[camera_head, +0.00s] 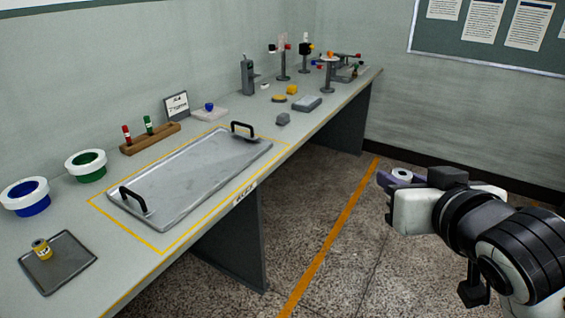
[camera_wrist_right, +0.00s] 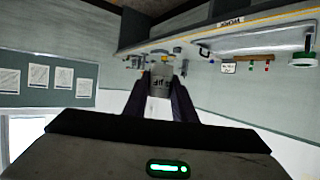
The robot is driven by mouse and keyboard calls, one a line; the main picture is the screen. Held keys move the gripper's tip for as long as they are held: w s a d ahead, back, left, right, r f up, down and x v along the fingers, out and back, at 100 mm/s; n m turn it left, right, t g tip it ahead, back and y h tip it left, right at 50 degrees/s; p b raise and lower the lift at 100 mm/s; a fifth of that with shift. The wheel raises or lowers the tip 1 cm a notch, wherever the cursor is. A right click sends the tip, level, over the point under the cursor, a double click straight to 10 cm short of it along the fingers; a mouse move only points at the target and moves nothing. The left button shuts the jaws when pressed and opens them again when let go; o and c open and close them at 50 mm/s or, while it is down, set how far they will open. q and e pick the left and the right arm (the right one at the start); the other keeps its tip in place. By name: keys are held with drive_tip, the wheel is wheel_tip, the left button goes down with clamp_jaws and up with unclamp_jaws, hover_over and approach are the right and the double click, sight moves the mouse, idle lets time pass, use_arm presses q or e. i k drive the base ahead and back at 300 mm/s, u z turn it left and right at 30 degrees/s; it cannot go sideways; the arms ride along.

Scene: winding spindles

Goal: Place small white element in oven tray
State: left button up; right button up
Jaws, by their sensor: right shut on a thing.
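My right gripper (camera_head: 392,180) is raised at the right of the head view, over the floor and away from the table. It is shut on the small white element (camera_head: 402,174), a short round piece with a dark centre on top. In the right wrist view the element (camera_wrist_right: 161,80) sits between the two dark fingers (camera_wrist_right: 160,98) and looks grey with dark marks. The oven tray (camera_head: 195,180) is a flat metal tray with two black handles, lying empty on the table inside a yellow outline. My left gripper is not in view.
White rings with blue (camera_head: 26,196) and green (camera_head: 86,165) insides stand left of the tray. A small dark plate (camera_head: 70,272) bears a yellow can (camera_head: 42,249). A wooden rack (camera_head: 150,139) stands behind the tray. Spindle stands (camera_head: 328,75) and small blocks occupy the far end.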

sight(204, 164)
drive_tip(key=z, duration=0.4)
drive_tip(key=i, duration=1.7)
drive_tip(key=u, duration=2.2)
